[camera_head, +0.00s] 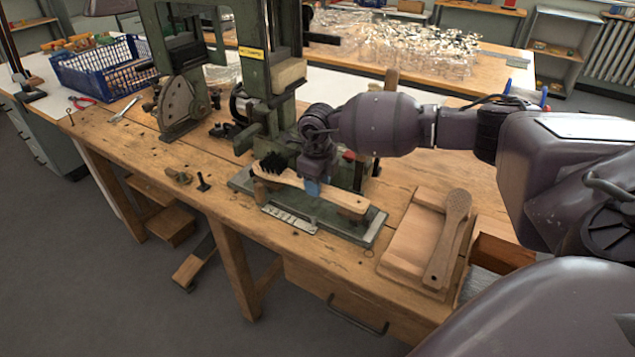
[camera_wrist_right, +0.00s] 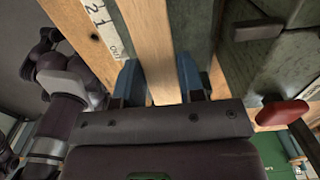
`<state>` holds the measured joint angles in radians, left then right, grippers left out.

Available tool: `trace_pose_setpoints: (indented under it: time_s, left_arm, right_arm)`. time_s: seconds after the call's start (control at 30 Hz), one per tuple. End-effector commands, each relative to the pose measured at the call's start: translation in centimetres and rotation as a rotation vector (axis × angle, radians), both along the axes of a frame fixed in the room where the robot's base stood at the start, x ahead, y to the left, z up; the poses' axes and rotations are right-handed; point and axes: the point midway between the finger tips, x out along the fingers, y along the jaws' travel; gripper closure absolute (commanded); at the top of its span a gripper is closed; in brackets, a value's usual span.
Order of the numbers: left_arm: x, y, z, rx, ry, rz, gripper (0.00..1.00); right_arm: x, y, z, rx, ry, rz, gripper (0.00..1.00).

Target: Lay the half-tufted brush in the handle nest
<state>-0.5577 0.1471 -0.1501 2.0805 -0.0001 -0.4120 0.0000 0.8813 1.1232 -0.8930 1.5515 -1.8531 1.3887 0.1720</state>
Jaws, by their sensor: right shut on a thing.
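The half-tufted brush (camera_head: 335,198) has a pale wooden handle and black bristles (camera_head: 277,164) at its left end. It lies lengthwise over the green base (camera_head: 376,232) at the foot of the tufting machine. A wooden support shows under its left end; I cannot tell whether the handle is fully seated in the nest. My right gripper (camera_head: 312,188) is over the handle's middle, blue fingertips down. In the right wrist view the handle (camera_wrist_right: 150,45) runs between the blue fingertips (camera_wrist_right: 157,82), which are shut on it.
A plate with markings (camera_head: 290,219) lies in front of the base. A second wooden brush (camera_head: 450,235) rests on a wooden board (camera_head: 408,245) at right. The green machine column (camera_head: 267,60) stands close behind the gripper. A blue crate (camera_head: 105,68) stands at the far left.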

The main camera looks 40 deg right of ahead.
Motion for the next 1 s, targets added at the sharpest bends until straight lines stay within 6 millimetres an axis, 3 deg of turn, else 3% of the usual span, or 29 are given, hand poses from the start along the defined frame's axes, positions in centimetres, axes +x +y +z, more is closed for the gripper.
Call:
trace_pose_setpoints:
  time_s: [1.0]
  left_arm:
    - [-0.2,0.0,-0.6,0.001,0.010,-0.001,0.57]
  right_arm:
    - [0.0,0.0,-1.4,0.000,0.000,0.000,0.90]
